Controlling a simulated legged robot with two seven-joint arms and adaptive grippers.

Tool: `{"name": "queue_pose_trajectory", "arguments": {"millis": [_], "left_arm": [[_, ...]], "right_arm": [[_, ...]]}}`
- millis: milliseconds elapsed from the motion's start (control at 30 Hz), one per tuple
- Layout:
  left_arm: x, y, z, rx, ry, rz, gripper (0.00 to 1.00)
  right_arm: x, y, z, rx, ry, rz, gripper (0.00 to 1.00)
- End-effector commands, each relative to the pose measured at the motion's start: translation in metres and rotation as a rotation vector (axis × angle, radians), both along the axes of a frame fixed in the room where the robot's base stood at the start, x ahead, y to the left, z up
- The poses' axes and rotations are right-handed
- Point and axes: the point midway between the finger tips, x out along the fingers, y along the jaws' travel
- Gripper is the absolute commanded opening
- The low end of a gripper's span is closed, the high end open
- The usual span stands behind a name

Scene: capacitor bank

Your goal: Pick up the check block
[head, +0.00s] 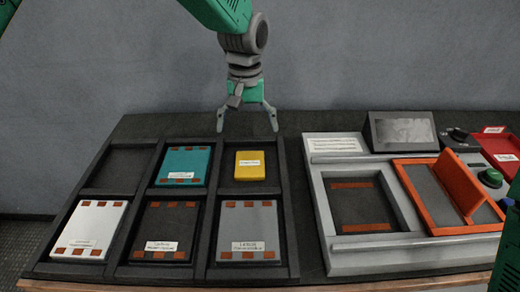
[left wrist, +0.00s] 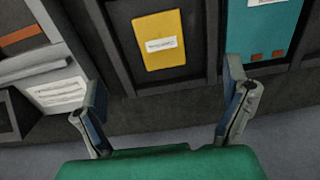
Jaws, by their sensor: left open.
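A small yellow block (head: 250,165) with a white label lies in the back right compartment of the dark tray (head: 125,147). It also shows in the left wrist view (left wrist: 157,24). Its label is too small to read surely, so I cannot confirm that it is the check block. My left gripper (head: 248,126) is open and empty, fingers pointing down, just behind the tray's back edge near the yellow block. In the left wrist view the open fingers (left wrist: 165,80) frame the space in front of the yellow block, apart from it. My right gripper is not in view.
The tray also holds a teal block (head: 184,157), a white block (head: 88,220), a dark block (head: 164,218) and a grey block (head: 248,220). The back left compartment is empty. To the right stands a grey fixture (head: 345,270) with a raised orange flap (head: 462,182) and a screen (head: 403,131).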

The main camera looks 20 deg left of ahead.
Motion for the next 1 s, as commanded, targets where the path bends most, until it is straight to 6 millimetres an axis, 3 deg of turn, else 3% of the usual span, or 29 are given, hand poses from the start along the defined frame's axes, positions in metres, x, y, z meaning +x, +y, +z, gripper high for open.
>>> {"name": "queue_pose_trajectory", "arguments": {"millis": [133, 433, 733, 1000], "left_arm": [[-0.001, 0.002, -0.014, -0.002, 0.004, 0.0, 0.93], [0.003, 0.0, -0.073, 0.0, 0.006, -0.001, 0.93], [0.007, -0.001, -0.096, 0.0, 0.002, -0.001, 0.93], [0.018, -0.001, -0.134, -0.002, 0.006, 0.001, 0.93]], "right_arm": [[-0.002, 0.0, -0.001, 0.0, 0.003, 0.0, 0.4], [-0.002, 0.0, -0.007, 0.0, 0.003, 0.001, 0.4], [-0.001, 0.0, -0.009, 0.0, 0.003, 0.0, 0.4], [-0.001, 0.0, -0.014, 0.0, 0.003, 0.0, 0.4]]}}
